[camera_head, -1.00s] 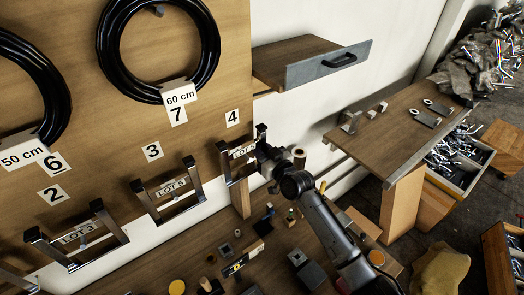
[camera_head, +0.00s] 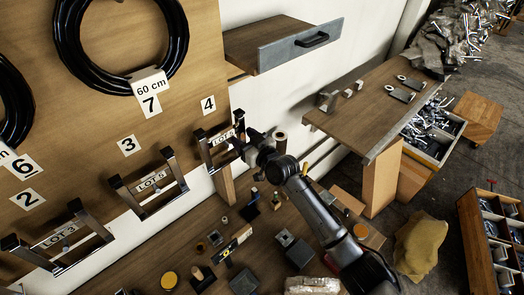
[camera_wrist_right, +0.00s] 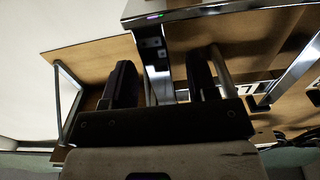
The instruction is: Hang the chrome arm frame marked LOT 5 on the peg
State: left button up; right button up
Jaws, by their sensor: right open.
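A chrome arm frame (camera_head: 210,150) is on the wooden board under the number 4; its label reads LOT, but the digit is too small to be sure of. Another chrome arm frame (camera_head: 150,187), under the number 3, has a label that looks like LOT 5. My right gripper (camera_head: 243,143) is at the right side of the frame under the 4. In the wrist view my right gripper (camera_wrist_right: 160,88) is open, its two dark fingers on either side of a chrome bar (camera_wrist_right: 156,62). I cannot tell whether they touch it. Pegs are not clearly visible. My left gripper is out of view.
A third chrome frame (camera_head: 62,238) is on the board at lower left. A black hose coil (camera_head: 181,40) hangs above. A drawer (camera_head: 290,45) sticks out from the wall. Several small items and a grey block (camera_head: 298,252) crowd the bench below. A side table (camera_head: 360,105) stands right.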

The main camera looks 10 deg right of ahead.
jog(key=s+d+m+g+h+p, duration=0.1)
jog(key=s+d+g+h, duration=0.15)
jog(key=s+d, duration=0.45)
jog(key=s+d+f+m+g+h+p, duration=0.1)
jog(key=s+d+h, duration=0.2)
jog(key=s, duration=0.8)
jog(key=s+d+m+g+h+p, duration=0.1)
jog(key=s+d+g+h, duration=0.2)
jog(key=s, duration=0.7)
jog(key=s+d+f+g+p, duration=0.1)
jog(key=s+f+p, duration=0.3)
jog(key=s, duration=0.7)
jog(key=s+d+f+m+g+p, duration=0.1)
jog(key=s+f+g+p, duration=0.3)
jog(key=s, duration=0.8)
jog(key=shift+s+d, duration=0.15)
jog(key=shift+d, duration=0.15)
jog(key=shift+h, duration=0.25)
